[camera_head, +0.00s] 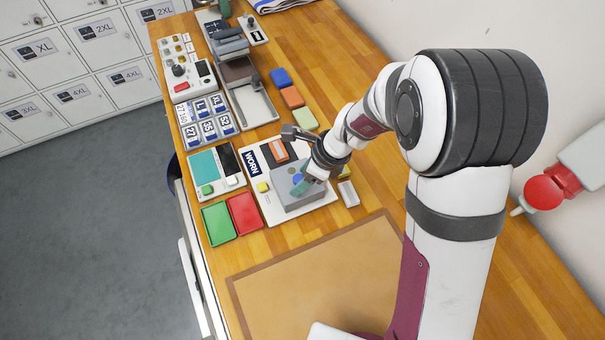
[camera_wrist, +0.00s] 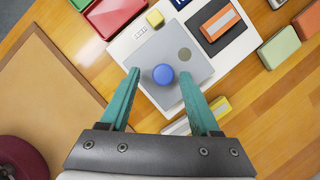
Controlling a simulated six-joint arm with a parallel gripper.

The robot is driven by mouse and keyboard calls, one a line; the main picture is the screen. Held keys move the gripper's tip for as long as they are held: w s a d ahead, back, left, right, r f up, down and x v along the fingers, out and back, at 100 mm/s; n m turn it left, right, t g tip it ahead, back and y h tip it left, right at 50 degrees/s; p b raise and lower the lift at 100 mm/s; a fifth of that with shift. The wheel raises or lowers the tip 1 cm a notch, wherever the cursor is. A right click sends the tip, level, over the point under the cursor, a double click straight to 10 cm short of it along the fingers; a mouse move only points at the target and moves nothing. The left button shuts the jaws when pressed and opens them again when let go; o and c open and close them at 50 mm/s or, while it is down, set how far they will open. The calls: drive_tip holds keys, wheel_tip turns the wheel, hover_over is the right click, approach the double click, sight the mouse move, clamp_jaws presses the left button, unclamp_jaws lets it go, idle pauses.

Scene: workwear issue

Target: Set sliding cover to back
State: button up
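A grey box (camera_head: 291,199) with a flat grey top stands on a white board (camera_head: 327,215) marked WORN. A round blue knob (camera_wrist: 163,74) stands up from the grey top (camera_wrist: 150,52). A small brownish disc or round hole (camera_wrist: 184,54) shows beside the knob; I cannot tell which. I cannot make out the cover's edges against the box top. My gripper (camera_wrist: 160,79) has teal fingers, which are apart on either side of the knob with a gap on each side. In the head view my gripper (camera_head: 304,187) is over the box and partly hides its top.
An orange-and-white block (camera_wrist: 218,22) lies on a dark pad on the board. A yellow block (camera_head: 263,187) is at the board's left. Red (camera_head: 244,214) and green (camera_head: 218,224) trays lie further left. A yellow-and-white item (camera_head: 347,193) is close right. A brown mat (camera_head: 310,280) lies clear in front.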

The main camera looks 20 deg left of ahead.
drive_tip(key=shift+r, duration=0.15)
drive_tip(key=v, duration=1.5)
drive_tip(key=shift+d+r, duration=0.2)
drive_tip(key=shift+r, duration=0.05)
drive_tip(key=s+d+n+h, duration=0.2)
drive_tip(key=s+d+n, duration=1)
drive_tip(key=s, duration=0.7)
drive_tip(key=shift+s+d+h, duration=0.15)
drive_tip(key=shift+d+h, duration=0.15)
drive_tip(key=shift+d, duration=0.85)
